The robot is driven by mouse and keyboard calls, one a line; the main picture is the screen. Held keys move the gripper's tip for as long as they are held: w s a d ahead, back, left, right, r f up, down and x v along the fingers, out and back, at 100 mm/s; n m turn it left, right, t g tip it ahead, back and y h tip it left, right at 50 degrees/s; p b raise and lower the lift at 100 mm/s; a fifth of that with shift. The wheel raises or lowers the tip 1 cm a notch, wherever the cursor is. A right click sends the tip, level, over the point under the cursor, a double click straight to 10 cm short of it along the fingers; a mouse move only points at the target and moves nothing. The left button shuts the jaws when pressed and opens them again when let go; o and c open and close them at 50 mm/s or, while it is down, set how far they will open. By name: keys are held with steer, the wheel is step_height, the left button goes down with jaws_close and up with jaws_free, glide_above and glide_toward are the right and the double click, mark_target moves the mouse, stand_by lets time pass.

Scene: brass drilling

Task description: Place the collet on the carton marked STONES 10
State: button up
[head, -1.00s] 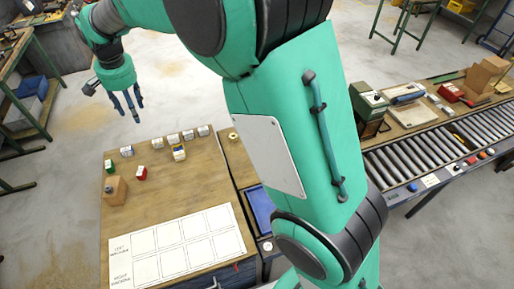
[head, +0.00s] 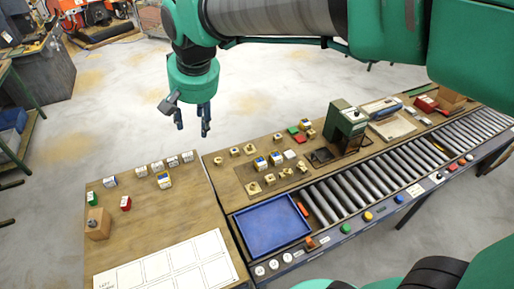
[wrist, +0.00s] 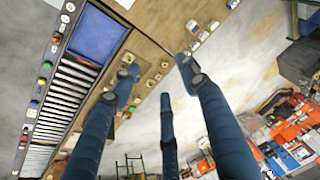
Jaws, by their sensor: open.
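Several small brass-coloured pieces stand on the right bench, some on a tan board (head: 243,176); one is a brass piece (head: 253,188) near the board's front corner. I cannot tell which is the collet.
A blue tray (head: 270,228) lies at the front of the right bench, beside a roller conveyor (head: 350,190). A green machine (head: 346,125) stands behind the rollers. A wooden block (head: 97,224) and a white printed sheet (head: 170,265) are on the left table.

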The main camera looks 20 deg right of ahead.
steer(key=s+d+f, duration=0.1)
steer(key=s+d, duration=0.3)
steer(key=s, duration=0.3)
steer(key=s+d+f+n+t, duration=0.1)
steer(key=s+d+f, duration=0.1)
steer(key=s, duration=0.5)
steer(key=s+d+f, duration=0.1)
steer(key=s+d, duration=0.4)
steer(key=s, duration=0.2)
steer(key=shift+d+f+t+h, duration=0.15)
steer(key=shift+d+t+h, duration=0.15)
steer(key=shift+t+h, duration=0.1)
step_height(320, 180, down, 16)
steer(key=b, duration=1.6)
steer(key=shift+f, duration=0.15)
